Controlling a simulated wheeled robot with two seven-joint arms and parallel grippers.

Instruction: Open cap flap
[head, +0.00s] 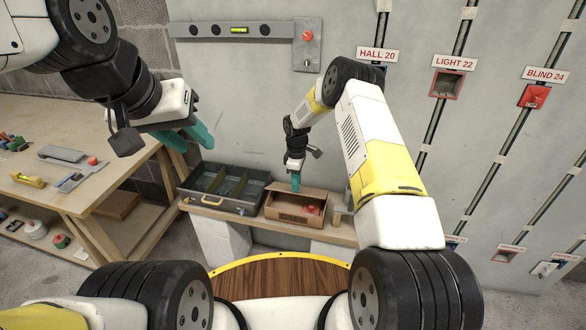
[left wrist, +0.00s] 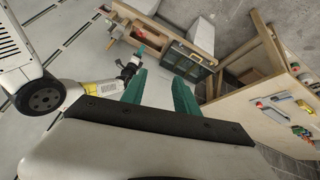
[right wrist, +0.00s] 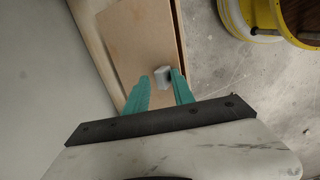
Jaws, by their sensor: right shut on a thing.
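The open cardboard box (head: 292,214) stands on the low bench by the wall, with red items (head: 311,209) inside. My right gripper (head: 295,187) points down at the box's back left part. In the right wrist view, my right gripper (right wrist: 161,88) has a small pale grey block (right wrist: 161,76) between its fingertips, over a flat light-brown panel (right wrist: 137,38). Whether this block belongs to a flap is not clear. My left gripper (head: 198,137) is raised, open and empty; its parted teal fingers (left wrist: 160,85) show in the left wrist view.
A grey metal toolbox (head: 225,187) stands left of the cardboard box. A workbench (head: 78,187) with tools is at left. A round wooden reel top with yellow rim (head: 280,262) is in front. Conduits with labelled boxes run along the right wall (head: 447,85).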

